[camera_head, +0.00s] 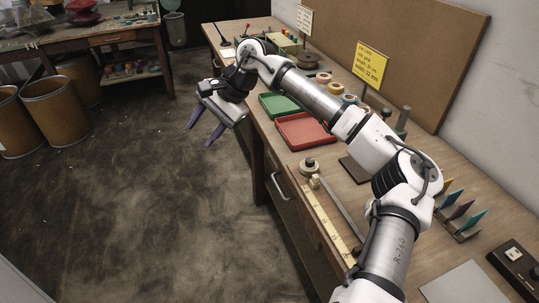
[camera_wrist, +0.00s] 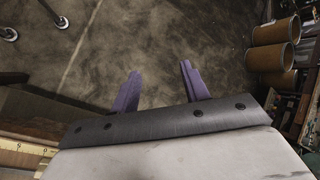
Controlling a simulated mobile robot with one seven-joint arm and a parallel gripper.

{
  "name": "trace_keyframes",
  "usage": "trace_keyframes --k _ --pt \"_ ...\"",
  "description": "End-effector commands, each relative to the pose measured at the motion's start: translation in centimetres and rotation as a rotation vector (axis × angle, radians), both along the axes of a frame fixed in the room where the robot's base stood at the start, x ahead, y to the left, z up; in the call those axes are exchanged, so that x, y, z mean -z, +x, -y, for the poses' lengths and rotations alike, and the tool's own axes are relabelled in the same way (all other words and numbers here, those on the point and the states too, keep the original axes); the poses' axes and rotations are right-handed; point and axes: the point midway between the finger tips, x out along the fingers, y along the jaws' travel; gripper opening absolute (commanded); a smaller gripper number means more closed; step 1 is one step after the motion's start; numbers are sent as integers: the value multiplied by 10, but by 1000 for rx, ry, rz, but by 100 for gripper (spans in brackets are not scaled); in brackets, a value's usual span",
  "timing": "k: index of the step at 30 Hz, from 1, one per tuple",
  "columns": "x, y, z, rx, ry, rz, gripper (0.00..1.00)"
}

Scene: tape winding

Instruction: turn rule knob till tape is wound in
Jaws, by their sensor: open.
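In the head view a pale yellow rule (camera_head: 332,222) with dark marks lies along the near edge of the workbench. A round grey knob (camera_head: 310,163) stands at its far end. Part of the rule also shows at the lower left of the wrist view (camera_wrist: 22,147). My gripper (camera_head: 200,133) hangs over the floor, left of the bench edge and apart from the rule and knob. Its two purple fingers are spread with nothing between them, as the wrist view also shows (camera_wrist: 160,90).
A red tray (camera_head: 305,131) and a green tray (camera_head: 279,105) sit on the bench beyond the knob. A yellow sign (camera_head: 370,65) stands behind. Coloured pieces in a rack (camera_head: 462,210) are at the right. Brown bins (camera_head: 16,122) stand far left. The floor between is clear.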

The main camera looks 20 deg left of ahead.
Motion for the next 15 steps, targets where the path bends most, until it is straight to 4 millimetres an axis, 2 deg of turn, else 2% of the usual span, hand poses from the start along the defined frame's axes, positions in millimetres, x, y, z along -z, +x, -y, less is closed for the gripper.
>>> trace_keyframes --k 1,3,6,9,10,12,15 --pt "9 45 38 19 -97 115 45" --pt "15 91 88 18 -227 229 45" --pt "14 134 151 12 -382 324 45" --pt "9 157 194 7 -489 368 45" --pt "8 160 203 5 -509 373 45" --pt "6 166 215 2 -539 383 45" --pt "11 167 220 -1 -550 385 45"
